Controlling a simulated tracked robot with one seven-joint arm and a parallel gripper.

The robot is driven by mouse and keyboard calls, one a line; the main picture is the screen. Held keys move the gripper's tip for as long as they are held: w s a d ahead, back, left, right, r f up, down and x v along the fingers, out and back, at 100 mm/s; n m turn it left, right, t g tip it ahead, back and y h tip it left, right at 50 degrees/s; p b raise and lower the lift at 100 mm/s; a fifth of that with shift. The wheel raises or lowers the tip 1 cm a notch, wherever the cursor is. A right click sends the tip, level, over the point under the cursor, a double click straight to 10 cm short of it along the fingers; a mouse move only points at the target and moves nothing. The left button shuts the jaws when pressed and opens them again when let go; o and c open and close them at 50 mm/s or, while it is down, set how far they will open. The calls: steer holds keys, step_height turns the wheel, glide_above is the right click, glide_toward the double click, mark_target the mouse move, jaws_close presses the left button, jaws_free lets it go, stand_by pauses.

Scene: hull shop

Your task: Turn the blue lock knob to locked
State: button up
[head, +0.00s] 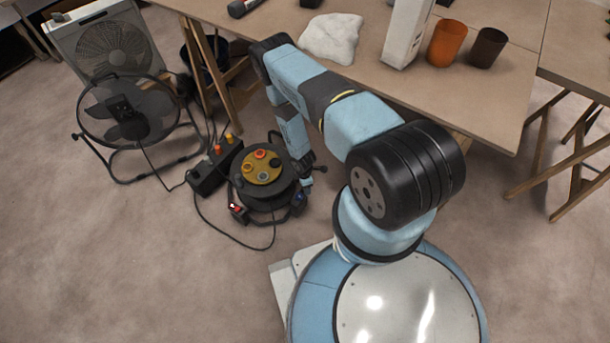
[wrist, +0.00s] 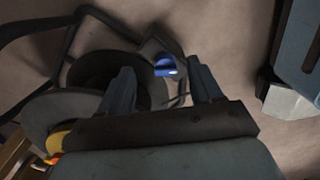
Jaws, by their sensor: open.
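The blue lock knob (wrist: 165,67) shows in the wrist view on a dark bracket at the edge of the cable reel. It lies between the two fingertips of my gripper (wrist: 161,70) in the picture. The fingers are apart, with nothing held, and I cannot tell how far the knob is beyond them. In the head view the knob (head: 299,198) is a small blue spot low on the right side of the black cable reel (head: 277,197). My gripper (head: 306,172) reaches down just above it. The knob's lock position cannot be read.
A black box with orange knobs (head: 214,167) and its cables lie left of the reel. A round floor fan (head: 125,110) and a box fan (head: 105,45) stand further left. A wooden table (head: 460,95) with cups is behind my arm. The floor in front is clear.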

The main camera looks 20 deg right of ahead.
step_height(320, 180, up, 9)
steer(key=shift+f, duration=0.15)
stand_by(1.1)
stand_by(0.3)
step_height(320, 180, up, 14)
steer(key=shift+a+f, duration=0.15)
steer(key=shift+a, duration=0.1)
stand_by(0.6)
steer(key=shift+w, duration=0.1)
stand_by(0.4)
